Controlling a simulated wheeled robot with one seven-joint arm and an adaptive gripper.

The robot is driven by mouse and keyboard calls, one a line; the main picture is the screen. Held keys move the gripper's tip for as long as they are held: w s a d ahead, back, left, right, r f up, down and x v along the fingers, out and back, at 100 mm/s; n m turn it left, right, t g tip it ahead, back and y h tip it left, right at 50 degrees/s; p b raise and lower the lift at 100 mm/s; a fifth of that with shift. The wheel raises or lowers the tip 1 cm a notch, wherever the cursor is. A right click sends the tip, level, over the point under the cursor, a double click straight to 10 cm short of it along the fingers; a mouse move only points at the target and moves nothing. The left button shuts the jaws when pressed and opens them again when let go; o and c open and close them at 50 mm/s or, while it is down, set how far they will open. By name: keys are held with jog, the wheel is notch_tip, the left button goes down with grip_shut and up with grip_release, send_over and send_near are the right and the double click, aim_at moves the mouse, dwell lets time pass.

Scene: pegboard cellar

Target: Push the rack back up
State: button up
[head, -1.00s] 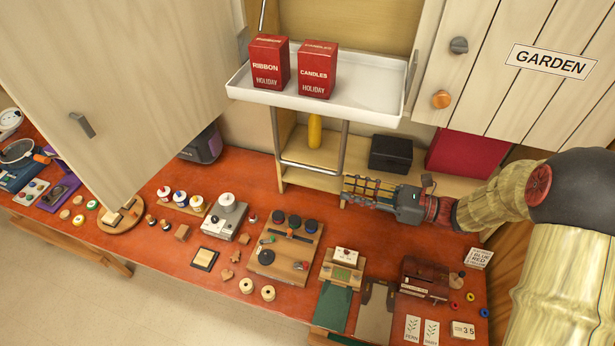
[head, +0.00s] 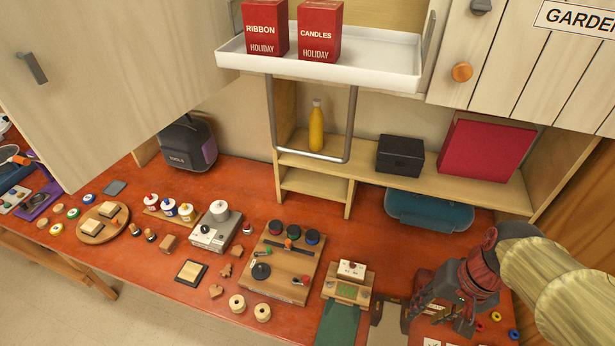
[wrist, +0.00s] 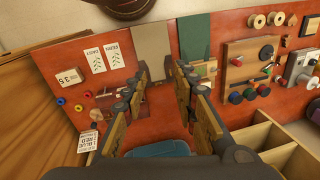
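The rack is a white pull-down tray (head: 385,72) hanging below the open cabinet in the head view. A metal U-shaped handle (head: 353,125) hangs under it, its lower bar in front of the wooden shelf. A red RIBBON box (head: 265,30) and a red CANDLES box (head: 319,32) stand upright on the tray. My gripper (head: 440,315) is low at the right, over the bench and well apart from the handle. In the wrist view my gripper (wrist: 160,95) has its fingers spread with nothing between them. The rack is not in the wrist view.
The shelf (head: 440,180) holds a yellow bottle (head: 317,128), a black box (head: 400,155) and a red box (head: 485,150). A blue container (head: 430,210) sits beneath. Craft items crowd the orange bench (head: 225,262). The open cabinet door (head: 110,90) hangs at left.

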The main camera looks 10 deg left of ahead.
aim_at(343, 158)
notch_tip(343, 158, down, 3)
jog(key=s+d+n+t+h+b, duration=0.2)
jog(key=t+b, duration=0.3)
jog(key=b, duration=0.8)
jog(key=w+a+r+m+g+y+p, duration=0.4)
jog(key=w+a+r+m+y+p, duration=0.15)
jog(key=a+p, duration=0.5)
jog(key=w+a+r+m+g+y+p, duration=0.4)
jog(key=w+a+m+y+p, duration=0.2)
jog(key=a+p, duration=0.45)
jog(key=w+a+r+m+t+y, duration=0.1)
jog(key=w+r+m+y, duration=0.1)
jog(key=w+r+m, duration=0.1)
jog(key=w+a+r+m+t+y+p, duration=0.1)
jog(key=w+r+m+y, duration=0.1)
jog(key=w+r+m, duration=0.1)
jog(key=w+a+r+m+t+y+p, duration=0.1)
jog(key=w+r+m+t+y, duration=0.1)
jog(key=w+r, duration=0.3)
jog(key=shift+w+a+r+m+y, duration=0.1)
jog(key=shift+r+m+y, duration=0.25)
jog(key=shift+r+m, duration=0.15)
jog(key=shift+r, duration=0.2)
jog(key=shift+w+a+p, duration=0.15)
jog(key=shift+a+p, duration=0.65)
jog(key=shift+a, duration=3.15)
